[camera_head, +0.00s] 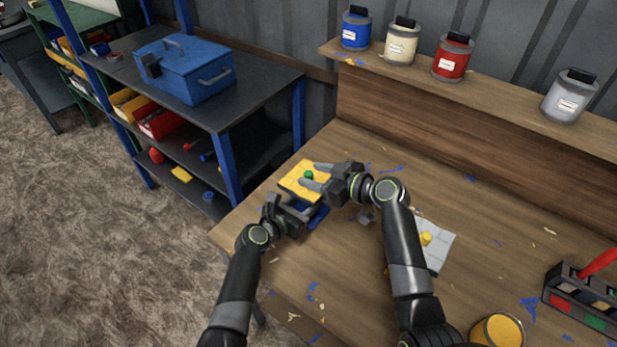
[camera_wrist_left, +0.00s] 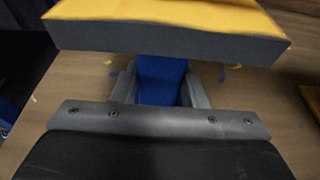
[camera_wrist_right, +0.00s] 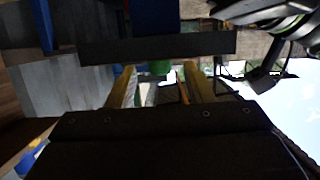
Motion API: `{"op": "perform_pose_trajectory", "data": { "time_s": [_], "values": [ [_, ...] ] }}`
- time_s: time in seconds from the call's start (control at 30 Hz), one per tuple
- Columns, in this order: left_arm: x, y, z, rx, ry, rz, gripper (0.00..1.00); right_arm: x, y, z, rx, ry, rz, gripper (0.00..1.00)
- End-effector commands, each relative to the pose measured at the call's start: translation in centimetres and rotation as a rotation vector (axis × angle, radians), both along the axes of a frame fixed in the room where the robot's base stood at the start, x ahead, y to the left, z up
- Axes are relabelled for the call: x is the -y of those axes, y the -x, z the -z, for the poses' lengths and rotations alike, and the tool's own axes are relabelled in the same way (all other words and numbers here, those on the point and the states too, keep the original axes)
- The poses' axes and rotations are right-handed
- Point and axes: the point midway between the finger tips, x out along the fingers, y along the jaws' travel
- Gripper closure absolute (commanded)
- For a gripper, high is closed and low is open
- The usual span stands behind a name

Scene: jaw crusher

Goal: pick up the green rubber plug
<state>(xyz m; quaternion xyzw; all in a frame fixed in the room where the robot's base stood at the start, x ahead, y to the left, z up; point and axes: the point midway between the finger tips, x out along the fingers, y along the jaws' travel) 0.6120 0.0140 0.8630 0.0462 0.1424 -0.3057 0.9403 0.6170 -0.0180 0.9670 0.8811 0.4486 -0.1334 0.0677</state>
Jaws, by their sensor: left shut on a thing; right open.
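The green rubber plug (camera_head: 308,174) is small and sits on the yellow top of a block (camera_head: 296,186) with dark sides and a blue lower part. It also shows in the right wrist view (camera_wrist_right: 159,68), against the block's dark edge. My right gripper (camera_head: 309,175) is open, with one finger on each side of the plug; I cannot tell whether either finger touches it. My left gripper (camera_head: 294,213) is shut on the block's blue lower part (camera_wrist_left: 160,80), below the yellow top. The plug is not visible in the left wrist view.
The wooden bench (camera_head: 350,270) carries blue and pale scraps. A grey tiled plate (camera_head: 438,244) with a yellow piece lies right of my right arm. A yellow-topped can (camera_head: 497,331) and a dark compartment box (camera_head: 588,304) stand at the front right. A shelf with a blue toolbox (camera_head: 186,70) stands left.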

Motion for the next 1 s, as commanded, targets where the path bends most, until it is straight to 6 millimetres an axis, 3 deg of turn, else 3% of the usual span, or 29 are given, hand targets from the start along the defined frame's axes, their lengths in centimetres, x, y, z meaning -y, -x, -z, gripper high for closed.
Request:
{"op": "perform_pose_trajectory", "data": {
  "time_s": [0.33,0.7,1.0],
  "values": [
    [-0.04,-0.01,0.02,0.0,0.0,-0.001,1.0,-0.6,-0.43,0.22,0.0,0.0,0.0,0.53],
    [-0.04,-0.01,0.01,0.0,0.0,-0.001,1.0,-0.57,-0.41,0.23,-0.001,0.001,0.0,1.0],
    [-0.04,-0.01,0.01,0.0,0.0,-0.001,1.0,-0.56,-0.42,0.09,0.001,0.001,0.0,1.0]
  ]
}}
